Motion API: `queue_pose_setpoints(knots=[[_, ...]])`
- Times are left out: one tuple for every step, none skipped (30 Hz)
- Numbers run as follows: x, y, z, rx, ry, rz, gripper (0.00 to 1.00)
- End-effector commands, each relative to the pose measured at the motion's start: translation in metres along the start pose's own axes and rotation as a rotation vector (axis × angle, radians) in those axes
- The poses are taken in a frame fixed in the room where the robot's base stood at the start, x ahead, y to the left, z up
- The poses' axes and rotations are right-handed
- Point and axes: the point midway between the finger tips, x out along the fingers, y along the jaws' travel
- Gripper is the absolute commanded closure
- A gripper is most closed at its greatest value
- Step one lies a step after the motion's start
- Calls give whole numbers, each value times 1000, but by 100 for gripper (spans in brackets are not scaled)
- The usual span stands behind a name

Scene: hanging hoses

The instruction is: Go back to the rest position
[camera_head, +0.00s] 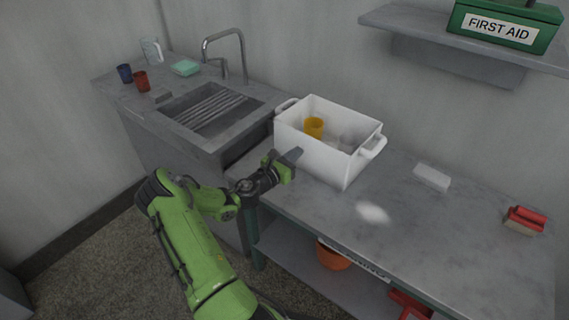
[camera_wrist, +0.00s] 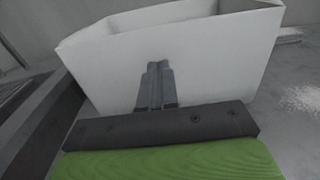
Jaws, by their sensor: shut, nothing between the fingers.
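My gripper (camera_head: 294,156) is at the end of my green arm, in front of the white bin's near left side in the head view. In the wrist view my gripper (camera_wrist: 158,66) has its two grey fingers together, with nothing between them. The white bin (camera_head: 312,158) stands on the counter and fills the upper part of the wrist view (camera_wrist: 210,62). The fingers overlap its outer wall in both views; I cannot tell whether they touch it. My arm is stretched out over the counter's front edge.
A yellow cup (camera_head: 314,127) is inside the bin. The sink (camera_head: 212,112) is to the left, with a blue cup (camera_head: 125,73) and a red cup (camera_head: 141,81) beyond it. A white block (camera_head: 432,177) and a red brush (camera_head: 525,220) lie right. A shelf (camera_head: 420,24) holds a first aid box (camera_head: 503,27).

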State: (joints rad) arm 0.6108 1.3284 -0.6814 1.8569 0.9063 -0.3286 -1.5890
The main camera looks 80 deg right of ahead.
Motion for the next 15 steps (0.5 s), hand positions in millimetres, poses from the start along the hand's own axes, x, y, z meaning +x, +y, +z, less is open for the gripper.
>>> queue_pose_setpoints(knots=[[-9, 5, 2, -4, 0, 5, 100], [-20, 4, 1, -5, 2, 4, 100], [-32, 4, 2, -6, 1, 5, 100], [-41, 4, 1, -6, 2, 6, 100], [-49, 4, 1, -6, 2, 5, 100], [-60, 4, 2, -6, 0, 5, 100], [-68, 4, 1, -5, 1, 4, 100], [-74, 4, 1, -5, 1, 4, 100], [-83, 3, 1, -4, 0, 4, 100], [-88, 3, 1, -4, 0, 3, 100], [-93, 3, 1, -3, 0, 3, 100], [-98, 3, 1, -3, 0, 2, 100], [-101, 3, 1, -2, -1, 2, 100], [-103, 3, 1, -2, -1, 1, 100], [-105, 2, 1, -1, -1, 0, 100]])
